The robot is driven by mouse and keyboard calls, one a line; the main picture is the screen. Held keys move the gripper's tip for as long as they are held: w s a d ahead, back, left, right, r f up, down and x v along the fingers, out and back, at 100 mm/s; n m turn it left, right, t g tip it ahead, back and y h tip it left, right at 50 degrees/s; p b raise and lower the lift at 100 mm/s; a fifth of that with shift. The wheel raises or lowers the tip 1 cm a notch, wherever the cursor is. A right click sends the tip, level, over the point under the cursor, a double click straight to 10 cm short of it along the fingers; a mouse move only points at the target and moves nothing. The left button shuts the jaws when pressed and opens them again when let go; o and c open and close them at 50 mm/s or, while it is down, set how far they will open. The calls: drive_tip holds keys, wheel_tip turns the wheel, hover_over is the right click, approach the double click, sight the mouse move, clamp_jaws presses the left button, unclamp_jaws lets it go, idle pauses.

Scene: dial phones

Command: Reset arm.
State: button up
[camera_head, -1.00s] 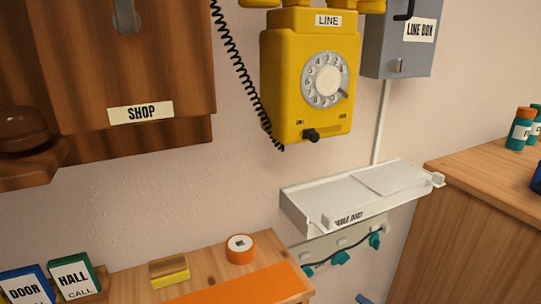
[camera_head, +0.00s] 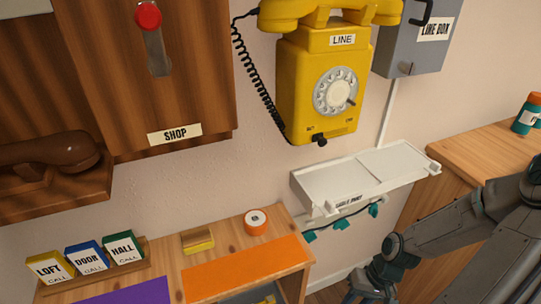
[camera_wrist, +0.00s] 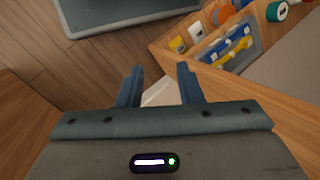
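My gripper (camera_wrist: 159,86) is open in the wrist view, its two blue fingers apart with nothing between them. It points down toward the wooden floor (camera_wrist: 60,65). In the head view my arm shows at the lower right, in front of the wooden cabinet; the fingertips there are cut off or unclear at the bottom edge. The yellow dial phone (camera_head: 325,90) labelled LINE hangs on the wall with its yellow handset (camera_head: 330,12) lying across its top. The arm is apart from the phone.
The white cable duct shelf (camera_head: 340,180) juts from the wall close to my arm. A low wooden bench (camera_head: 225,235) holds an orange tape roll (camera_head: 256,221) and call cards (camera_head: 87,257). A wooden cabinet (camera_head: 480,150) stands at right. The SHOP wooden phone (camera_head: 145,60) hangs at left.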

drive_tip(key=a+r+t+h+p, duration=0.2)
drive_tip(key=r+p, duration=0.6)
drive_tip(key=r, duration=1.4)
drive_tip(key=a+r+t+h+p, duration=0.2)
drive_tip(key=a+r+p, duration=0.3)
drive_tip(key=r, duration=1.7)
drive_tip(key=p, duration=0.3)
drive_tip(key=shift+s+n+t, duration=0.3)
drive_tip(key=shift+n+t, duration=0.1)
drive_tip(key=shift+a+r, duration=0.1)
